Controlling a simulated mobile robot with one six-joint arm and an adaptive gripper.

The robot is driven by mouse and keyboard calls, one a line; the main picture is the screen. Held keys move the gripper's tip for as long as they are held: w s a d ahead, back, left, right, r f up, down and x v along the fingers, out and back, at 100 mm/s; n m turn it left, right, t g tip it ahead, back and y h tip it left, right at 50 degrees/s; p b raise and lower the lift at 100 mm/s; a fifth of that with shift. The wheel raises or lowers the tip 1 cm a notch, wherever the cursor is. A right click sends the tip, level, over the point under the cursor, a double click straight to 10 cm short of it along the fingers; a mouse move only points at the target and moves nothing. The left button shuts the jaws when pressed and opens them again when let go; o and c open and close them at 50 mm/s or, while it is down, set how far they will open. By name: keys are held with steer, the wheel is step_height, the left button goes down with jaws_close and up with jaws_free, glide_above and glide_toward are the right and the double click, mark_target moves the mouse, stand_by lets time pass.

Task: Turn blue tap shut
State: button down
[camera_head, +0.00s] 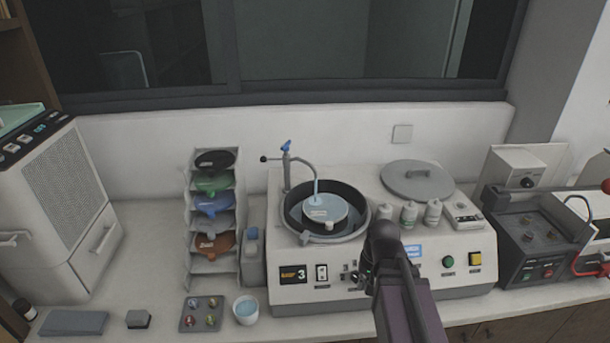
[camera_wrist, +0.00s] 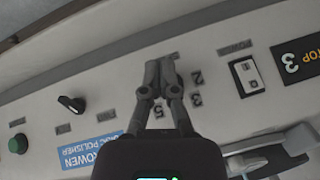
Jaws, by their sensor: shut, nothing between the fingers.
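The blue tap (camera_head: 287,147) sits on top of a thin upright pipe at the back left of the polisher's bowl. Its spout (camera_head: 305,163) curves over the bowl, and a pale blue streak like water hangs below its end. The tap cannot be made out in the wrist view. My gripper (camera_wrist: 162,75) is shut and empty, with its fingers in front of the polisher's front panel by printed numbers. In the head view my arm covers part of that panel, well in front of and to the right of the tap.
The polisher (camera_head: 290,293) has a round bowl (camera_head: 365,225) with a pale blue disc (camera_head: 325,209). Several white bottles (camera_head: 408,213) and a grey lid (camera_head: 417,180) stand right of it. A rack of coloured discs (camera_head: 212,205) stands left. A black knob (camera_wrist: 72,104) projects from the panel.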

steer(key=shift+s+d+f+n+h, duration=0.15)
steer(key=shift+s+d+n+h, duration=0.15)
steer(key=shift+d+n+h, duration=0.2)
steer(key=shift+s+d+f+n+h, duration=0.1)
steer(key=shift+s+d+n+h, duration=0.25)
steer(key=shift+d, duration=0.2)
